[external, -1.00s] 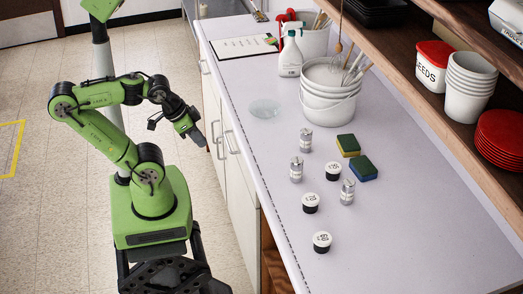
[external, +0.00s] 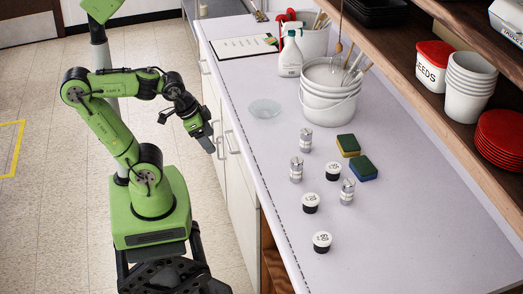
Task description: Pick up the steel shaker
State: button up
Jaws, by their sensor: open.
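Several small shakers stand upright on the pale counter (external: 420,228). Three have a steel, silvery look: one steel shaker (external: 305,140) at the back, one steel shaker (external: 296,169) nearer the counter's front edge, and one steel shaker (external: 347,192) to the right. They are too small to tell apart by label. My gripper (external: 211,147) is open and empty, hanging tilted downward beside the counter's front edge, left of the shakers and apart from them.
Dark jars with white lids (external: 310,203), (external: 333,171), (external: 322,242) stand among the shakers. Two sponges (external: 348,145), (external: 363,168) lie to the right. A glass bowl (external: 265,109), white buckets (external: 329,105) and a spray bottle (external: 290,58) stand farther back. The right of the counter is clear.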

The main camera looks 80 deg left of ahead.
jog(key=w+a+f+m+g+y, duration=0.25)
jog(key=w+f+m, duration=0.4)
jog(key=w, duration=0.35)
jog(key=m+t+y, duration=0.8)
jog(key=m+y, duration=0.4)
jog(key=m, duration=0.5)
send_over(295, 173)
jog(key=v, duration=0.6)
notch_tip(295, 173, down, 3)
notch_tip(295, 173, down, 8)
jog(key=b, duration=0.3)
jog(key=shift+w+a+r, duration=0.1)
jog(key=shift+a+r, duration=0.05)
jog(key=b+x, duration=0.1)
jog(key=x, duration=0.6)
jog(key=shift+w+a+r, duration=0.1)
jog(key=shift+w+a, duration=0.1)
jog(key=shift+a, duration=0.1)
jog(key=shift+c, duration=0.4)
jog(key=c, duration=1)
